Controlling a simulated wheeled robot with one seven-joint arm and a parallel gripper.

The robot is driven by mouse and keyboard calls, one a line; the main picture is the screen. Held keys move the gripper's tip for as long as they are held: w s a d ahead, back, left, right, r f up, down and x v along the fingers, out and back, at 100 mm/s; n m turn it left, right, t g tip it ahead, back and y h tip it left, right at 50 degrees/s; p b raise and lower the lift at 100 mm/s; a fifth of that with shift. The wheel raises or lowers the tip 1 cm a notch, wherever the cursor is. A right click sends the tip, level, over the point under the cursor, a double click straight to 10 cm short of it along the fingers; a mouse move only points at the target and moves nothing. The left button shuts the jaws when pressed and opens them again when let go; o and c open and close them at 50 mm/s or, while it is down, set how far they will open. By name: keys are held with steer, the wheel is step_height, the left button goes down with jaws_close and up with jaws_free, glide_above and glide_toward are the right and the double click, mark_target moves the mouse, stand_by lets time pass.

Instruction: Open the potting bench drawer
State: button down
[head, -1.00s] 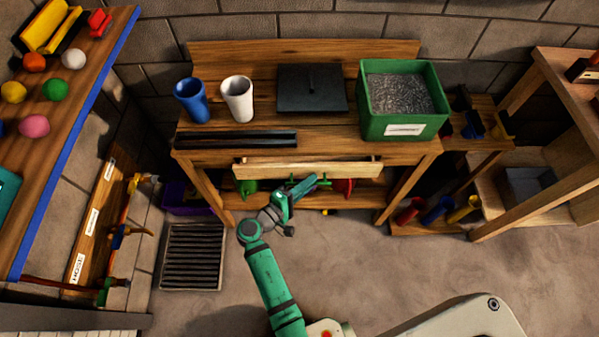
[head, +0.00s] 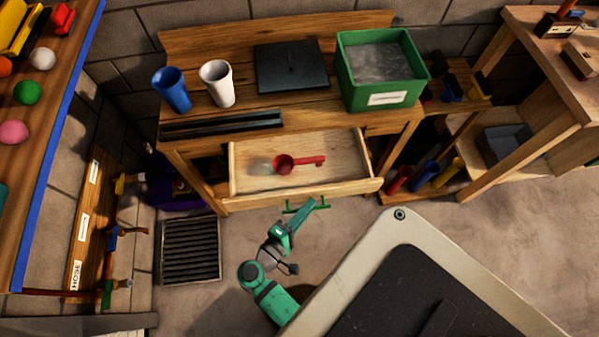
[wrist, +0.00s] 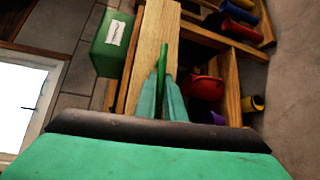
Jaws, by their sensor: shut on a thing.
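The potting bench (head: 300,115) stands against the back wall, and its wooden drawer (head: 335,187) is pulled well out below the worktop. A red scoop (head: 298,163) lies inside the drawer. A green bar handle (head: 307,206) is on the drawer's front. My gripper (head: 292,212) is at that handle, in front of the drawer. In the wrist view my gripper's fingers (wrist: 163,100) are closed around the green handle (wrist: 163,66), with the drawer front (wrist: 150,50) just behind it.
On the bench are a blue cup (head: 172,90), a white cup (head: 217,84), a dark flat plate (head: 291,66), a black tray (head: 222,124) and a green bin (head: 384,85). A floor grate (head: 190,250) lies left. A side table (head: 535,80) stands right. Floor in front is partly clear.

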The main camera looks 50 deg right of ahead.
steer(key=shift+a, duration=0.1)
stand_by(0.3)
steer(key=c, duration=2.1)
jaws_free()
steer(key=a, duration=0.3)
steer(key=a+r, duration=0.1)
steer(key=a, duration=0.3)
steer(key=s+a, duration=0.1)
steer(key=a, duration=0.2)
steer(key=shift+a+r, duration=0.25)
steer(key=shift+a, duration=0.1)
steer(key=shift+s, duration=0.15)
